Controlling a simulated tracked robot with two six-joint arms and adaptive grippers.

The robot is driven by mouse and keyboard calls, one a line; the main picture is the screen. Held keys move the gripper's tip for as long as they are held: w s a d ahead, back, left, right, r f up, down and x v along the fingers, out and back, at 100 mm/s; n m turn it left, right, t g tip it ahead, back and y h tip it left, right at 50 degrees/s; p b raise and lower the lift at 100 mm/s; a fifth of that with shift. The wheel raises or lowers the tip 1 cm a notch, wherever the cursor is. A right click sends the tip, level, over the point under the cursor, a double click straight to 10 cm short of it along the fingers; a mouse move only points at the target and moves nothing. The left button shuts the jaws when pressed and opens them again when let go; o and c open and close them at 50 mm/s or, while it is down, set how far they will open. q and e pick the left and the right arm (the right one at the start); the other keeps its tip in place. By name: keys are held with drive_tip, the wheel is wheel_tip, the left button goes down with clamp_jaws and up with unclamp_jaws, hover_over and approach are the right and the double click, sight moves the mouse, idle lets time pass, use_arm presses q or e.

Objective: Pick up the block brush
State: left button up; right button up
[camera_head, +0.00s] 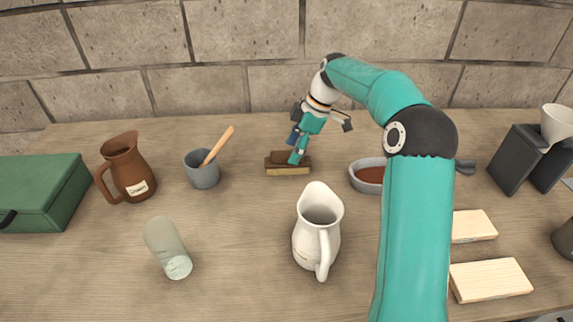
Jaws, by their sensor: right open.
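The block brush (276,168) lies on the wooden table toward the back middle, a brown wooden block with a paler bristle edge along its lower side. My right gripper (296,158) is open, and its fingers point down at the right part of the brush. One finger overlaps the brush in the picture; I cannot tell whether it touches it. The gripper hides part of the brush top. My left gripper is not in the view.
A white jug (318,235) stands in front of the brush. A grey cup (202,172) with a wooden stick is left of it, and a grey pan (358,177) is right. A brown pitcher (126,165), glass (166,247) and green case (45,185) stand further left.

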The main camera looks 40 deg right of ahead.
sight(284, 161)
drive_tip(key=shift+w+a+x, duration=0.1)
drive_tip(key=shift+x, duration=1.25)
drive_tip(key=shift+w+a+x, duration=0.1)
drive_tip(key=shift+a+x, duration=0.05)
drive_tip(key=shift+x, duration=1.15)
drive_tip(key=shift+r, duration=0.1)
clamp_jaws()
